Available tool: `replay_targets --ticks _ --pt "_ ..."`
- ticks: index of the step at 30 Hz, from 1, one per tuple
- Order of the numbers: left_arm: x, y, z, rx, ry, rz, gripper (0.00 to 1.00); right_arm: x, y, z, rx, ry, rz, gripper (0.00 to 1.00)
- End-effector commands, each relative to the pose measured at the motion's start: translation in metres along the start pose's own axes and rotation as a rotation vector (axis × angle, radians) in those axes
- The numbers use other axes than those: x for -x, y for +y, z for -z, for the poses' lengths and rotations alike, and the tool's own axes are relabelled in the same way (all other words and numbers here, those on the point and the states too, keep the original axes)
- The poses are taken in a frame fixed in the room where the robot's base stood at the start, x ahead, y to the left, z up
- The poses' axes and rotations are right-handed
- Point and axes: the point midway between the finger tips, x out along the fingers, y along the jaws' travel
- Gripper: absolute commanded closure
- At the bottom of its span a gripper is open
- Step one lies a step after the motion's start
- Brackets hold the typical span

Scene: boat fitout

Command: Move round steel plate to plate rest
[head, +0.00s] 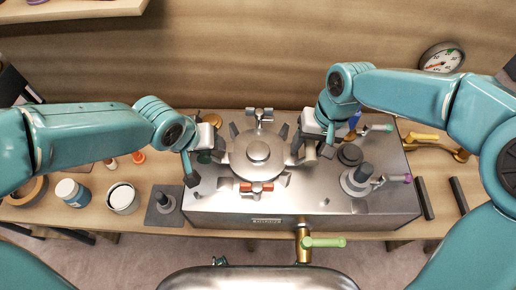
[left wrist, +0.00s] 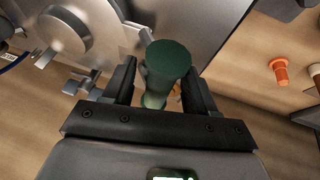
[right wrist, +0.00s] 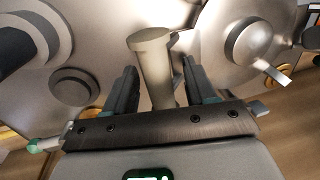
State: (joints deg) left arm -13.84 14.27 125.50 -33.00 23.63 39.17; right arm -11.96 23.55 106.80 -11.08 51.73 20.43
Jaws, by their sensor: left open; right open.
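The round steel plate (head: 240,158), with a raised hub, sits on top of a steel box, with clamps around its edge. It also shows in the left wrist view (left wrist: 45,50) and the right wrist view (right wrist: 215,50). My left gripper (head: 191,176) is open at the plate's left. A dark green handle (left wrist: 168,65) stands between its fingers with visible gaps. My right gripper (head: 322,143) is open at the plate's right. A beige handle (right wrist: 153,60) stands between its fingers, apparently not clamped. Two dark parallel bars (head: 424,198) at the right may be the plate rest.
The steel box (head: 230,209) has a red-handled clamp (head: 256,187) in front and a post (head: 357,180) at right. A brass valve with a green lever (head: 324,242) juts from its front. Jars (head: 122,198) stand at left; a brass handle (head: 436,145) lies at right.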

Motion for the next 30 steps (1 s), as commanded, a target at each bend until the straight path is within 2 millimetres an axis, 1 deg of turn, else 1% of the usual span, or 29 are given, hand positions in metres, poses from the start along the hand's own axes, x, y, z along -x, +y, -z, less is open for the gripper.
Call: replay_targets --ticks 1,2,3,4,5,6,30 --pt "0.0003 0.0001 0.0001 0.0 0.0 0.0 0.5 0.0003 0.0 0.0 0.0 0.0 0.0 0.51" --pt "0.0004 0.0001 0.0001 0.0 0.0 0.0 0.59 0.0003 0.0 0.0 0.0 0.0 0.0 0.61" --pt "0.0004 0.0001 0.0001 0.0 0.0 0.0 0.72 0.0004 0.0 0.0 0.0 0.0 0.0 0.74" --pt "0.0004 0.0001 0.0001 0.0 0.0 0.0 0.82 0.0004 0.0 0.0 0.0 0.0 0.0 0.84" --pt "0.0005 0.0001 0.0001 0.0 0.0 0.0 0.92 0.0005 0.0 0.0 0.0 0.0 0.0 0.93" --pt "0.0005 0.0001 0.0002 0.0 0.001 0.0 1.0 0.0005 0.0 0.0 0.0 0.0 0.0 1.0" --pt "0.0009 0.0001 0.0012 0.0 0.003 0.0 1.0 0.0009 -0.0004 0.0007 0.0 0.003 0.001 1.0"
